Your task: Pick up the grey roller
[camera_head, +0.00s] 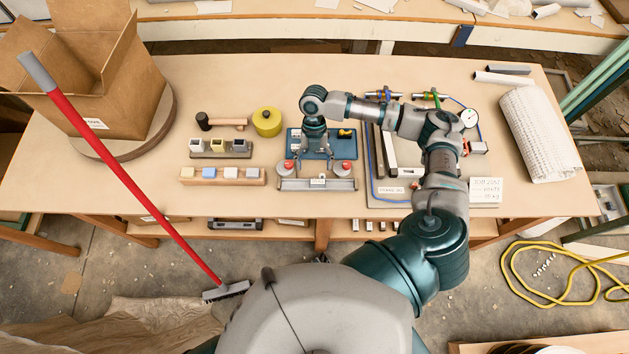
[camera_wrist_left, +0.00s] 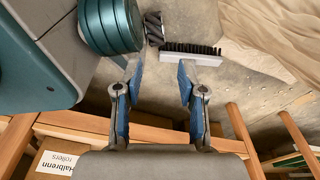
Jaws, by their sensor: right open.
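My right gripper (camera_head: 314,162) hangs fingers-down over the blue mat (camera_head: 325,146) at mid-table. Its fingers are spread and I see nothing between them. No grey roller is clearly recognisable; a dark grey cylinder-like piece (camera_head: 508,69) lies at the back right beside a paler one (camera_head: 503,79), well away from the gripper. Anything directly under the right gripper is partly hidden by it. My left gripper (camera_wrist_left: 158,75) is open and empty in the left wrist view, above the floor by the table's wooden frame. It does not show in the head view.
A grey bar with two red knobs (camera_head: 316,184) lies in front of the mat. Block racks (camera_head: 222,177), a yellow round tin (camera_head: 267,121) and a cardboard box (camera_head: 105,75) are to the left. A red-handled broom (camera_head: 135,185) leans across the left side. A white roll (camera_head: 540,133) lies right.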

